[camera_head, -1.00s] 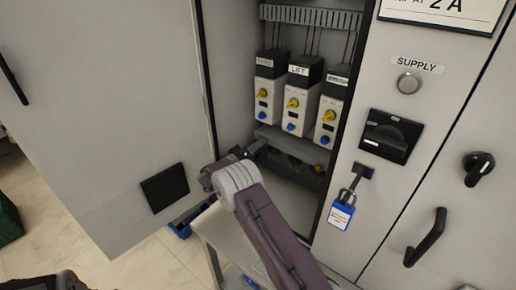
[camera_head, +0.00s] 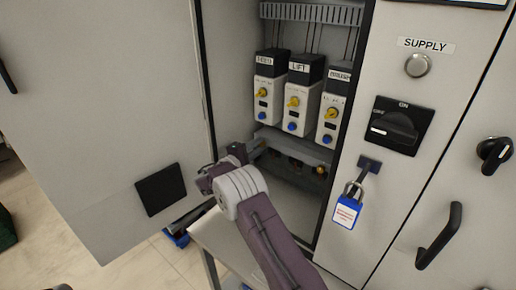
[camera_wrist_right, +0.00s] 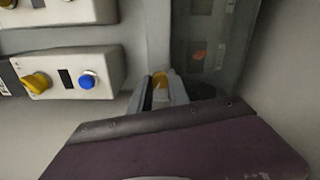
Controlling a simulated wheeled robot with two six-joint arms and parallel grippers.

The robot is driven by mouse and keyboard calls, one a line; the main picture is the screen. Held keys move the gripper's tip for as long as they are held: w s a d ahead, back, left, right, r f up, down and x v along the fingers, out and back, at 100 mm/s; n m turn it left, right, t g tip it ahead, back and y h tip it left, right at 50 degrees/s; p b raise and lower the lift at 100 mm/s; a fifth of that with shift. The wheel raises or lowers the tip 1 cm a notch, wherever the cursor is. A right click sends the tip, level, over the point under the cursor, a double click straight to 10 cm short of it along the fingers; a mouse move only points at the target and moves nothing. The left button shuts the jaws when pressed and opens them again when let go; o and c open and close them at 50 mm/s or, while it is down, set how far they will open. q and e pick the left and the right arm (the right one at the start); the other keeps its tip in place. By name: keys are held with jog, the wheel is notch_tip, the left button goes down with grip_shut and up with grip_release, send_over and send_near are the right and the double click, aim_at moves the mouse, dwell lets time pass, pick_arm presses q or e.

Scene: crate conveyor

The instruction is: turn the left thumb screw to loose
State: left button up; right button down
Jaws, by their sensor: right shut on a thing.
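The left thumb screw shows in the right wrist view as a small orange-brass head (camera_wrist_right: 160,79) between my fingertips. My right gripper (camera_wrist_right: 159,91) is shut on it. In the head view my right gripper (camera_head: 250,150) reaches the left end of the grey rail (camera_head: 290,141) under the drives, and my own gripper and wrist hide the left screw there. Another brass screw (camera_head: 321,170) shows at the right end, below the rail. How far the left screw is turned cannot be told. My left gripper is not in view.
Three drives with yellow and blue knobs, the middle one labelled LIFT (camera_head: 302,98), stand above the rail. The open cabinet door (camera_head: 110,110) is close on the left. A black rotary switch (camera_head: 396,126) and a padlock with blue tag (camera_head: 346,211) are on the right panel.

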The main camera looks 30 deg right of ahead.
jog(key=shift+a+f+n+p, duration=0.1)
jog(key=shift+n+p, duration=2.05)
jog(key=shift+n, duration=3.65)
jog(key=shift+f+n+p, duration=0.1)
jog(key=shift+n+p, duration=2.05)
jog(key=shift+n, duration=3.65)
jog(key=c, duration=1.5)
grip_release()
jog(key=shift+o, duration=1.3)
jog(key=shift+r, duration=0.1)
jog(key=v, duration=0.9)
jog(key=shift+b, duration=0.45)
